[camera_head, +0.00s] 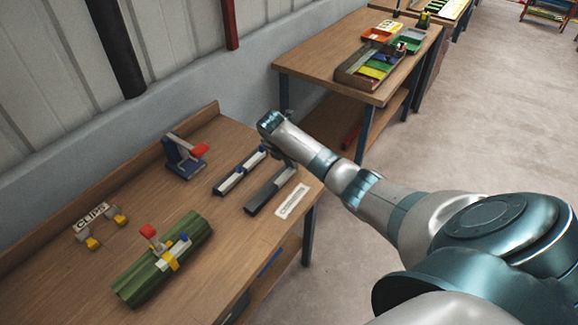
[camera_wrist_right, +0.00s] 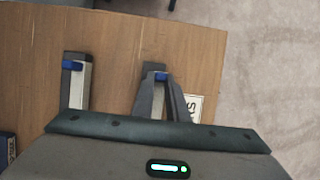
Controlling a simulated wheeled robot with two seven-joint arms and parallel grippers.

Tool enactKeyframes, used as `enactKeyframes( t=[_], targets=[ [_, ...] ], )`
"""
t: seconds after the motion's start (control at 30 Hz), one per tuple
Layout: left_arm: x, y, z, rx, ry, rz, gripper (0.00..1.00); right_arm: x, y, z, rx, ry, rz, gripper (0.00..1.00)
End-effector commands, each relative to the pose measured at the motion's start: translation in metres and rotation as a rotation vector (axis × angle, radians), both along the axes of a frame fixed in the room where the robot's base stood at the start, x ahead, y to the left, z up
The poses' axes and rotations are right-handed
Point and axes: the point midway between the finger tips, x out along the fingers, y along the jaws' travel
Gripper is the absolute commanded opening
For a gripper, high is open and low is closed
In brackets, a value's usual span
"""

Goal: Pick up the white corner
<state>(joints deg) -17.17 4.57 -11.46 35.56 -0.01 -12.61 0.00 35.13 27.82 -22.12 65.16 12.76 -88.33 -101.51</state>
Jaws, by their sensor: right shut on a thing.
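My right gripper (camera_head: 282,163) reaches over the near wooden table and is shut on a long corner strip (camera_head: 266,193), dark grey with a pale side, by its far end. In the right wrist view the fingers (camera_wrist_right: 160,98) close around this strip (camera_wrist_right: 153,68), and a blue piece shows between them. The fingers hide part of the strip, and I cannot tell whether it is lifted off the table. A second strip (camera_head: 236,176), black and white with blue parts, lies to its left and also shows in the wrist view (camera_wrist_right: 76,85). My left gripper is not in view.
A white label card (camera_head: 291,202) lies right of the held strip. A blue stand with a red part (camera_head: 185,157) is at the back. A green bundle with a yellow clip (camera_head: 160,262) and a CLIPS card (camera_head: 92,217) are at left. A second table (camera_head: 300,62) holds trays.

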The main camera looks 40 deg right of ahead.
Motion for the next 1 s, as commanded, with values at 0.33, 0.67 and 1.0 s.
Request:
enactKeyframes(
  t=[0.33,0.67,1.0],
  targets=[
    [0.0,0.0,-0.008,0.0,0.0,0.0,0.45,0.001,-0.001,0.015,-0.001,-0.004,0.0,0.0],
    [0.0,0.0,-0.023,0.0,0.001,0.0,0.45,-0.02,-0.01,0.051,-0.002,-0.002,-0.001,0.0],
    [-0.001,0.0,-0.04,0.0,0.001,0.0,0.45,-0.072,-0.032,0.085,-0.004,-0.001,0.0,0.0]
  ],
)
